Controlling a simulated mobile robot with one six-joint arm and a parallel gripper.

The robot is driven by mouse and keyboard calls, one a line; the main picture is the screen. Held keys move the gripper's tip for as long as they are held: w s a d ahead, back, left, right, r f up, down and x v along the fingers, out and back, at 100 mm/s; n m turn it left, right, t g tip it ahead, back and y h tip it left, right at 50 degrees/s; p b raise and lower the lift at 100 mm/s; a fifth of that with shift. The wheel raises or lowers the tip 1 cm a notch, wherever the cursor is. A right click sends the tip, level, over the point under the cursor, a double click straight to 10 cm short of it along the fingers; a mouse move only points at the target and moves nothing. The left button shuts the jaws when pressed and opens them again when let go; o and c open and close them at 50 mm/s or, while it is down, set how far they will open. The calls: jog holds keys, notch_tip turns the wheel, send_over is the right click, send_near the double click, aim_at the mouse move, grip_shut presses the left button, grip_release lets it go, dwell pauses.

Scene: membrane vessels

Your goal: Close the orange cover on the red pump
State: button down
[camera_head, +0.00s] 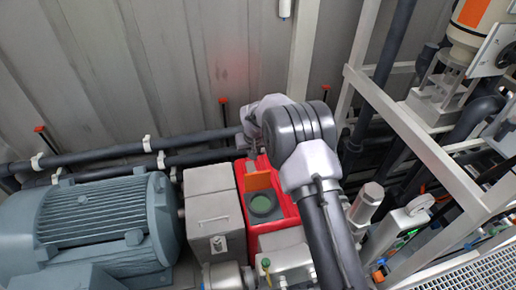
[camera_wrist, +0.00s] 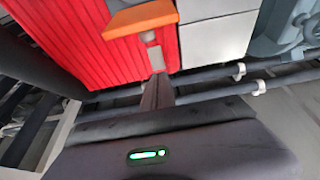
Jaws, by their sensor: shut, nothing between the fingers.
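The red pump (camera_head: 283,209) stands at centre in the head view, with a round dark opening with a green face (camera_head: 262,203) in its top. The orange cover (camera_head: 258,181) stands raised behind that opening, so it is open. In the wrist view the cover (camera_wrist: 142,18) is an orange slab at the top edge, beside the ribbed red side of the pump (camera_wrist: 90,45). My gripper (camera_wrist: 152,42) is shut and empty, its fingertips just below the orange slab in the picture; I cannot tell if they touch. In the head view my wrist hides the gripper's fingers.
A grey-blue motor (camera_head: 95,225) and a grey box housing (camera_head: 212,205) stand left of the pump. Dark pipes (camera_head: 110,152) run along the wall behind. A pale metal frame (camera_head: 410,125) and a valve with a gauge (camera_head: 410,215) stand to the right.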

aim_at(256, 178)
jog(key=f, duration=0.1)
jog(key=s+f, duration=0.1)
jog(key=f, duration=0.1)
jog(key=s+d+f, duration=0.1)
jog(key=f, duration=0.1)
jog(key=shift+d+f, duration=0.1)
jog(key=shift+w+f+b, duration=0.1)
jog(key=shift+w+b, duration=0.05)
jog(key=shift+b, duration=0.25)
